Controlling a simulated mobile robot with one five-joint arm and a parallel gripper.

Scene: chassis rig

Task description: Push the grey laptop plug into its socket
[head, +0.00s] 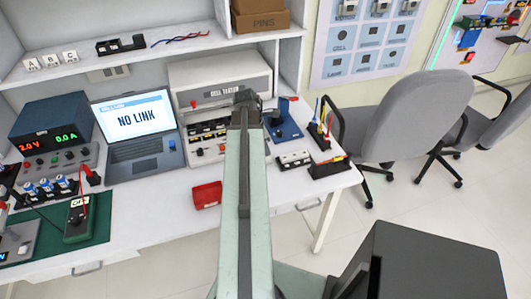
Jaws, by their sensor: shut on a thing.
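My arm reaches up the middle of the head view and over the desk. My gripper (246,98) is at its far end, in front of the tester box (220,82). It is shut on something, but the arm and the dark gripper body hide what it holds. I cannot make out the grey laptop plug or its socket. The open laptop (145,149) stands to the left of my gripper, with "NO LINK" on its screen (138,118). The tester's front panel (208,131) shows to the left of my arm, with rows of terminals and knobs.
A red tray (207,195) lies left of my arm. A blue device (284,124), a white block (294,160) and a black holder (328,168) stand on the right. A power supply (50,127) and a multimeter (78,218) are at left. Chairs (405,115) stand beyond the desk's right edge.

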